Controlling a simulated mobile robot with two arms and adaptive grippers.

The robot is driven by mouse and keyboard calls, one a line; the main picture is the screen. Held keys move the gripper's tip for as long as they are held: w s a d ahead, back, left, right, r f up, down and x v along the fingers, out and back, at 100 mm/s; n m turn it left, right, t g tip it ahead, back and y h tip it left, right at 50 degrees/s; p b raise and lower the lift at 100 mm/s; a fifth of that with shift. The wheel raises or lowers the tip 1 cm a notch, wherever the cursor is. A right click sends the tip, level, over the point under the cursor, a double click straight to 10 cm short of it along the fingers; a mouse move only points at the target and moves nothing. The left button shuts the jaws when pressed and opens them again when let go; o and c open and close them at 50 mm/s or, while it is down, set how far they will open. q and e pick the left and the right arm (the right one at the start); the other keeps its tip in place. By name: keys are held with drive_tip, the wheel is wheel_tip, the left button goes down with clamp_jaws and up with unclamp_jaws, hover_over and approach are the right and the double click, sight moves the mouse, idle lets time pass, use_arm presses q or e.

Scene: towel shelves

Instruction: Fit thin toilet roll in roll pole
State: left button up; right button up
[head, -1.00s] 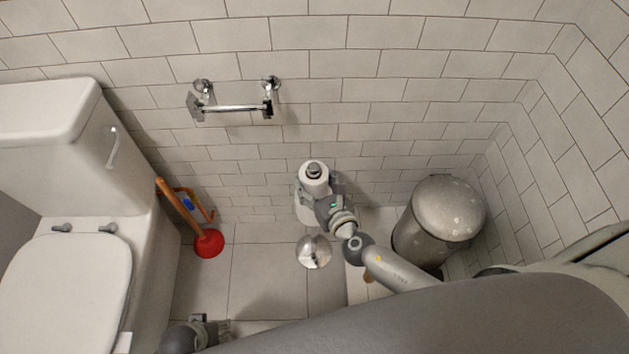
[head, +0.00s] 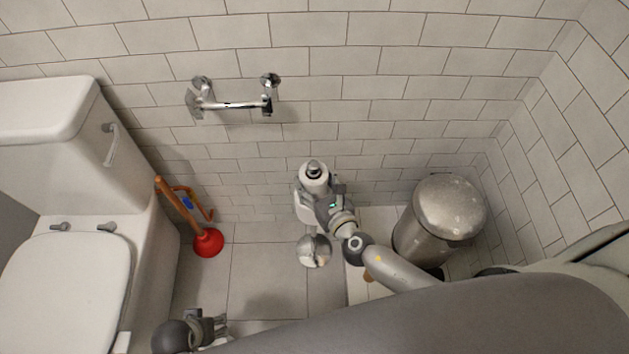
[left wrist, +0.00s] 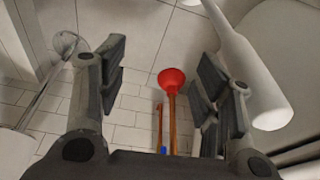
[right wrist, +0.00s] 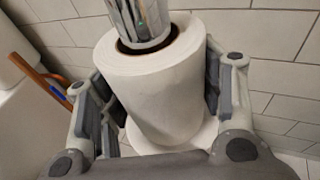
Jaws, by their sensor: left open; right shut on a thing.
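A white toilet roll (head: 313,184) is around the top part of an upright chrome pole (head: 314,165) that stands on a round chrome base (head: 313,252). My right gripper (head: 318,204) is shut on this roll. In the right wrist view, the fingers clasp the sides of the roll (right wrist: 160,85), and the pole (right wrist: 140,20) rises out of its core. A further white rounded shape shows below the held roll (right wrist: 148,144), mostly hidden. My left gripper (head: 213,328) is open and empty, low over the floor at the left.
A chrome wall bar (head: 232,106) is empty. A toilet (head: 65,290) stands at the left, with a red plunger (head: 208,242) beside it. A metal bin (head: 440,222) stands right of the pole. Floor between the plunger and the pole is clear.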

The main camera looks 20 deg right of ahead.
sight(320, 191)
use_arm(q)
drive_tip(key=shift+w+r, duration=0.1)
drive_tip(key=shift+r, duration=0.35)
use_arm(e)
drive_tip(key=shift+f, duration=0.1)
drive_tip(key=o, duration=1.1)
drive_tip(key=shift+o, duration=0.2)
drive_tip(key=shift+v, duration=4.05)
